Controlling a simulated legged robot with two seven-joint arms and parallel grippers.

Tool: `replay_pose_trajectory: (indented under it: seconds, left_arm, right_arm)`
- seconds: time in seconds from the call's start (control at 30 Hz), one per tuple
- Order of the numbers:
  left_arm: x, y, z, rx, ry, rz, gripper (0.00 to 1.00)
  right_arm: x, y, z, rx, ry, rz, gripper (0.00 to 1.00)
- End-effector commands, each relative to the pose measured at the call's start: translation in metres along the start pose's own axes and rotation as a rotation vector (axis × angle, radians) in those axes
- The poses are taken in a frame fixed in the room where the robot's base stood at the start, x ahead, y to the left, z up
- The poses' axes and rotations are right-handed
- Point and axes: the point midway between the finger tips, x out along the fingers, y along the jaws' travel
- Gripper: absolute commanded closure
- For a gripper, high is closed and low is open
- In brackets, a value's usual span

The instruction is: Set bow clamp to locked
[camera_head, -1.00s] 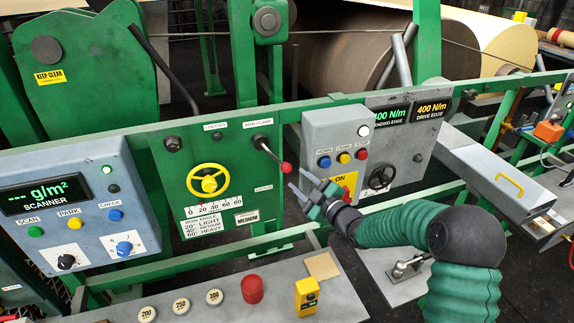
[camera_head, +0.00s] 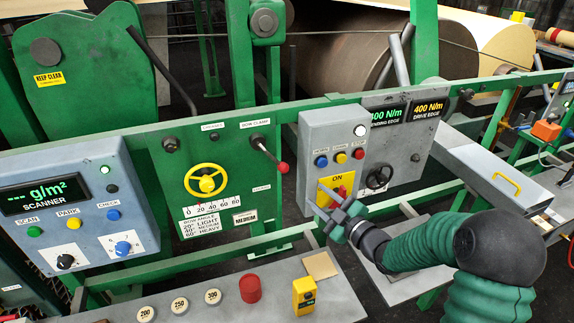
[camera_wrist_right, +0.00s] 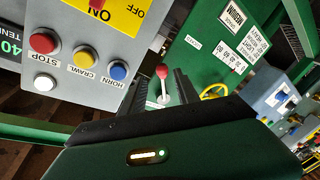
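The bow clamp is a dark lever with a red ball knob (camera_head: 283,168) on the green panel. It slants down and right from its pivot, below the BOW CLAMP label (camera_head: 255,125). A small label (camera_head: 261,188), too small to read surely, sits below and left of the knob. My right gripper (camera_head: 316,197) is open and empty, apart from the knob, to its lower right in the head view. In the right wrist view the red knob (camera_wrist_right: 162,72) shows between the spread fingers of my right gripper (camera_wrist_right: 160,92). My left gripper is not in view.
A grey control box (camera_head: 335,150) with buttons and a yellow ON/OFF switch plate stands right of the lever, close to my gripper. A yellow handwheel (camera_head: 206,180) is on the left. A grey shelf (camera_head: 225,295) below holds a red cylinder (camera_head: 250,289) and a yellow device (camera_head: 304,295).

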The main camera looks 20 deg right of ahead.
Motion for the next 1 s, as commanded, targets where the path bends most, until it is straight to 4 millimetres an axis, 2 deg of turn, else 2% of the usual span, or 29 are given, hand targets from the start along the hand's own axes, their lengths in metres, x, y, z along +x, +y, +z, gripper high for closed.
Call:
replay_pose_trajectory:
  seconds: [0.5, 1.0]
  left_arm:
    - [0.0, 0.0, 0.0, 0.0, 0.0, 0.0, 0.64]
    - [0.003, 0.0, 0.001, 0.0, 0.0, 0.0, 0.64]
  right_arm:
    - [-0.04, -0.001, 0.002, 0.001, 0.0, 0.001, 0.62]
    - [-0.041, -0.001, 0.002, 0.0, 0.0, 0.001, 0.62]
